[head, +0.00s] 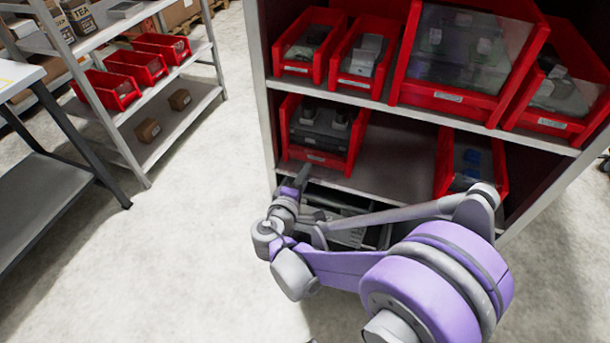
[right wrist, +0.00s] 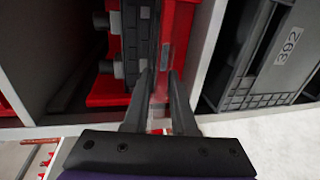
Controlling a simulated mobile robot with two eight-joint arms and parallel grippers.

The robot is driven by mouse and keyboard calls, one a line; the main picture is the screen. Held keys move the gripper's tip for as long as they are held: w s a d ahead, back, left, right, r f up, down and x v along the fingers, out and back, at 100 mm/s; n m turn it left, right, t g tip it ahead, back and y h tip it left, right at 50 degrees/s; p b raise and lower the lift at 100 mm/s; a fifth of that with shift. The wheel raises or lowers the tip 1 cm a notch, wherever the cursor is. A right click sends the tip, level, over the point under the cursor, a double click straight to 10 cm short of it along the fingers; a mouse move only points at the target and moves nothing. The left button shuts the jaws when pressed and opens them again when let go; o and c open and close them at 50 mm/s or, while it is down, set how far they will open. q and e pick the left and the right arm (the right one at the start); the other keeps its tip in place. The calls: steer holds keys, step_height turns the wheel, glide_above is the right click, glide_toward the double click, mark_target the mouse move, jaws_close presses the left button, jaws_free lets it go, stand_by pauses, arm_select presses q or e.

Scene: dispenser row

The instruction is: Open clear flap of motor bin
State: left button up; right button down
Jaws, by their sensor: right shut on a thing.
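The motor bin (head: 297,156) is a red bin at the left of the cabinet's lower shelf, with dark and grey motor parts behind its clear front. In the right wrist view the red bin (right wrist: 106,92) shows sideways, with grey motor parts (right wrist: 118,68) along its left. My right gripper (head: 303,172) is at the bin's lower front. In the right wrist view its fingers (right wrist: 164,82) are closed around the clear flap (right wrist: 168,55), seen nearly edge-on. I cannot tell how far the flap is tilted. My left gripper is out of view.
Other red bins with clear fronts (head: 460,95) stand on the shelf above, and one (head: 442,160) stands right on the same shelf. Between them the shelf is bare (head: 390,165). A grey crate (right wrist: 260,60) marked 392 sits below. Floor at left (head: 200,240) is clear.

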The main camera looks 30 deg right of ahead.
steer(key=shift+s+f, duration=0.1)
stand_by(0.7)
steer(key=shift+w+d+r+p, duration=0.1)
steer(key=shift+r+p, duration=0.3)
steer(key=shift+r, duration=0.15)
steer(key=shift+w+d+r+p, duration=0.1)
steer(key=shift+r+p, duration=0.3)
steer(key=shift+r, duration=0.15)
steer(key=shift+f, duration=0.1)
steer(key=c, duration=0.8)
jaws_free()
steer(key=shift+a, duration=0.1)
steer(key=v, duration=1)
steer(key=shift+s+a+p, duration=0.25)
steer(key=shift+p, duration=0.2)
